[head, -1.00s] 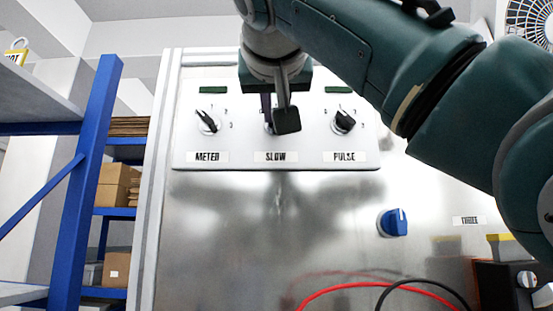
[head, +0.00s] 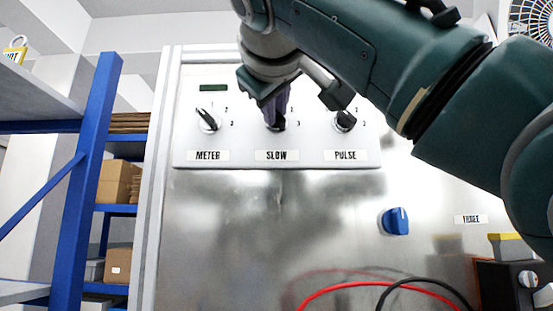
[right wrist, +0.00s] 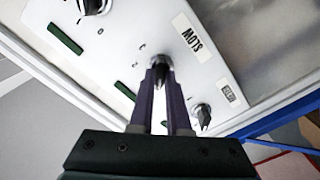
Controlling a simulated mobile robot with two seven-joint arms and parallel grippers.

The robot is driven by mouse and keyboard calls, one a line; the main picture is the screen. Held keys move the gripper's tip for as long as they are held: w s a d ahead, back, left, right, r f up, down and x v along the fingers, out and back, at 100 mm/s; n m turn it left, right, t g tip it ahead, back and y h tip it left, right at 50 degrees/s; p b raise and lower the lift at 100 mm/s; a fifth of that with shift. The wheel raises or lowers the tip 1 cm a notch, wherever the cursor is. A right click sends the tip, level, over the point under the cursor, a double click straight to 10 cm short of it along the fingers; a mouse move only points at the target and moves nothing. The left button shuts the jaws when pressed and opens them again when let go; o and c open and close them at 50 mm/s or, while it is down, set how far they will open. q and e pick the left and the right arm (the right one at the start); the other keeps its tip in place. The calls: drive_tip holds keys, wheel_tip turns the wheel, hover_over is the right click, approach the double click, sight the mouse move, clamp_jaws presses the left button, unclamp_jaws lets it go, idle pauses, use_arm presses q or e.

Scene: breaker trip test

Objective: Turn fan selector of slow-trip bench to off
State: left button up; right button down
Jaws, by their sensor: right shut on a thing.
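The fan selector of the slow-trip bench is a small dark knob (head: 277,125) above the SLOW label (head: 276,155) on a white panel. In the head view my right gripper (head: 275,118) covers much of it. In the right wrist view the two purple fingers (right wrist: 160,72) are closed around the sides of the knob (right wrist: 160,64). The knob's pointer direction is hidden by the fingers; marks around its dial partly show. My left gripper is in neither current view.
The METER knob (head: 208,120) and PULSE knob (head: 344,121) flank the SLOW knob closely. Below are a blue knob (head: 395,222) and red (head: 370,285) and black cables (head: 430,288). Blue shelving (head: 85,185) stands left. The metal face below the panel is mostly clear.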

idle(0.6)
drive_tip(key=c, duration=0.9)
unclamp_jaws()
drive_tip(key=s+b, duration=0.5)
drive_tip(key=s, duration=0.5)
drive_tip(key=shift+b, duration=0.3)
drive_tip(key=shift+s, duration=0.1)
